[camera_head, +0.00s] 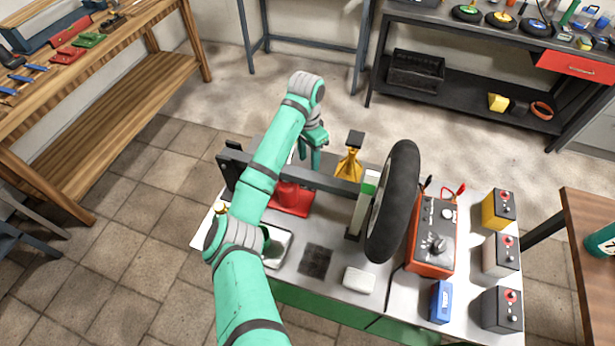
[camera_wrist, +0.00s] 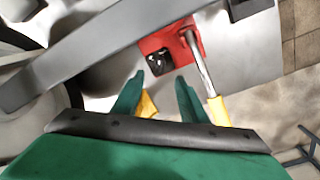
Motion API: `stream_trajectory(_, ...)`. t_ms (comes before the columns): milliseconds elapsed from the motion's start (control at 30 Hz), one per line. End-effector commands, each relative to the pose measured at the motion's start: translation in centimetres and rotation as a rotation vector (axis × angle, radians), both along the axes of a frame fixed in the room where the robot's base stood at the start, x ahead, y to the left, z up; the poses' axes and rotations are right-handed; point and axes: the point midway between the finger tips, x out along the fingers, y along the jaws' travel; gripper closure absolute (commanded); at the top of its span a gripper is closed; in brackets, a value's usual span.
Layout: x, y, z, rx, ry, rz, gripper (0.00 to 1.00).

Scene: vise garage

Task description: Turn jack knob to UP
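The red jack (camera_head: 290,198) stands on the workbench under a dark grey beam, partly hidden by my arm and the beam. In the wrist view, the jack's red body (camera_wrist: 186,42) carries a black knob (camera_wrist: 159,62) on a dark square face. I cannot read its setting. A metal lever (camera_wrist: 199,65) with a yellow grip (camera_wrist: 218,111) slants beside it. My gripper (camera_wrist: 160,76) is open, its two green fingers pointing toward the knob and apart from it, with nothing held. In the head view, my gripper (camera_head: 315,148) is behind the beam, beside the jack.
The dark beam (camera_head: 333,181) crosses above the bench close to my gripper. A yellow stand (camera_head: 349,164) is just right of it. A wheel (camera_head: 393,203), a red charger box (camera_head: 432,237) and several batteries occupy the right side. Open floor lies behind the bench.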

Motion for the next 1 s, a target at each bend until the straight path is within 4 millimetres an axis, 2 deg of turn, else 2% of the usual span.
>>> stream_trajectory(300, -0.2, -0.2, -5.5, -0.001, 0.001, 0.002, 0.61)
stream_trajectory(500, -0.3, -0.2, -8.3, -0.001, -0.001, 0.003, 0.61)
stream_trajectory(700, -0.3, -0.3, -9.6, -0.002, -0.003, 0.003, 0.61)
stream_trajectory(1000, -0.3, -0.3, -9.7, -0.002, -0.003, 0.003, 0.61)
